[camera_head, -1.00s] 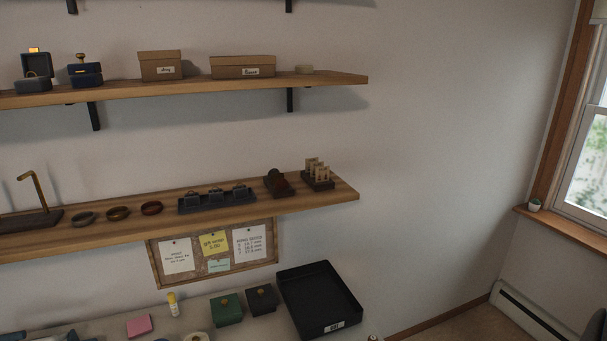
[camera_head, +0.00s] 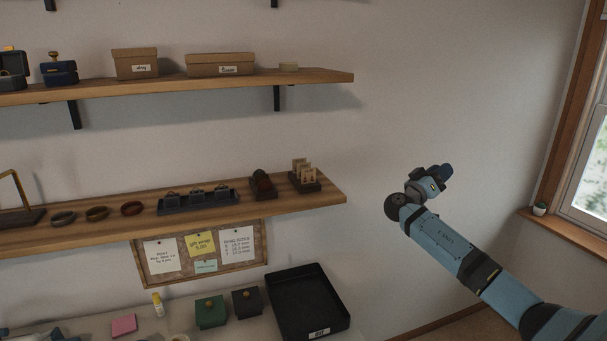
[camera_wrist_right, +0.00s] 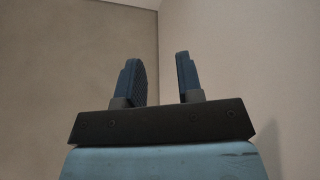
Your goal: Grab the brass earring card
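Several small tan earring cards (camera_head: 304,172) stand in a dark holder (camera_head: 305,186) at the right end of the lower wooden shelf. They are too small for me to tell which one is the brass card. My right gripper (camera_head: 441,176) is raised to the right of the shelf end, clear of it and apart from the cards. In the right wrist view its two blue fingers (camera_wrist_right: 161,80) stand apart with nothing between them, facing bare wall. My left gripper is not in view.
The lower shelf (camera_head: 325,199) also bears a ring tray (camera_head: 198,206), bangles (camera_head: 97,213) and a dark stand with a reddish roll (camera_head: 262,184). The upper shelf (camera_head: 335,77) holds boxes. A black tray (camera_head: 307,305) is below. Wall space right of the shelves is free.

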